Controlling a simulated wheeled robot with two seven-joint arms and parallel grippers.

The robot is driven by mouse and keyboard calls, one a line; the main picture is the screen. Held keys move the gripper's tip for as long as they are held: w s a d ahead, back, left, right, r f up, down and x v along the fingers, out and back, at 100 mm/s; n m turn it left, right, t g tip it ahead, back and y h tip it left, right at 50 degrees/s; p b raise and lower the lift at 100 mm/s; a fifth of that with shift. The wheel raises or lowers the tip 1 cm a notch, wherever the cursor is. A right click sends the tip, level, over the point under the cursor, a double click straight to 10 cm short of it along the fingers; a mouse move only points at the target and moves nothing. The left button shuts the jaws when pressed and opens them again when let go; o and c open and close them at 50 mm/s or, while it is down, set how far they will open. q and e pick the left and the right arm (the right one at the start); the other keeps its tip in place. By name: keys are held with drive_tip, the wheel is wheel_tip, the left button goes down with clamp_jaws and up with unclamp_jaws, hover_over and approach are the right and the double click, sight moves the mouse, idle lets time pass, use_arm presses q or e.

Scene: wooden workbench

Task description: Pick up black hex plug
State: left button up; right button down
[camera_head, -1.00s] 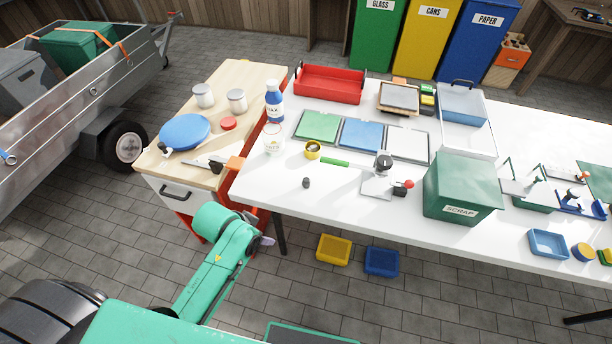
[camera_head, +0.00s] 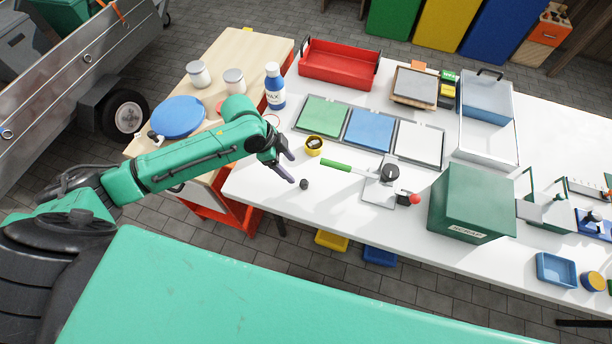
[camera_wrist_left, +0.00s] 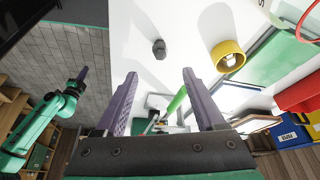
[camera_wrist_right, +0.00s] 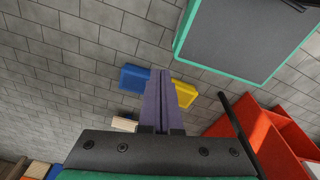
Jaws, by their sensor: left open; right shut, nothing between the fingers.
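The black hex plug (camera_head: 304,184) is a small dark piece on the white table near its front left edge. It also shows in the left wrist view (camera_wrist_left: 159,48), ahead of and between the spread fingers, and apart from them. My left gripper (camera_head: 289,168) is open and empty, with one fingertip close beside the plug in the head view. Its two purple fingers show in the left wrist view (camera_wrist_left: 156,90). My right gripper (camera_wrist_right: 160,85) is shut and empty over the floor, and shows only in its own wrist view.
A yellow ring-shaped container (camera_head: 314,145) and a green-handled tool (camera_head: 336,165) lie near the plug. A small black-knobbed device (camera_head: 388,174), green scrap box (camera_head: 470,205) and coloured plates (camera_head: 369,131) stand further off. The white table in front of the plug is clear.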

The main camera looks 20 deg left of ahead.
sight(304, 182)
use_arm(q)
drive_tip(key=f, duration=0.1)
drive_tip(key=d+f, duration=0.1)
drive_tip(key=f, duration=0.1)
drive_tip(key=shift+s+d+f, duration=0.15)
drive_tip(key=shift+s+d, duration=0.1)
drive_tip(key=shift+d, duration=0.05)
drive_tip(key=p+x, duration=0.1)
drive_tip(key=x, duration=0.2)
drive_tip(key=w+x, duration=0.1)
drive_tip(key=x, duration=0.2)
drive_tip(key=shift+w+p, duration=0.1)
drive_tip(key=shift+p, duration=0.25)
drive_tip(key=shift+d+f, duration=0.1)
drive_tip(key=shift+f, duration=0.2)
drive_tip(key=shift+c, duration=1.2)
clamp_jaws()
use_arm(e)
drive_tip(key=shift+s+a+r, duration=0.15)
drive_tip(key=shift+s+r, duration=0.7)
drive_tip(key=shift+r, duration=0.05)
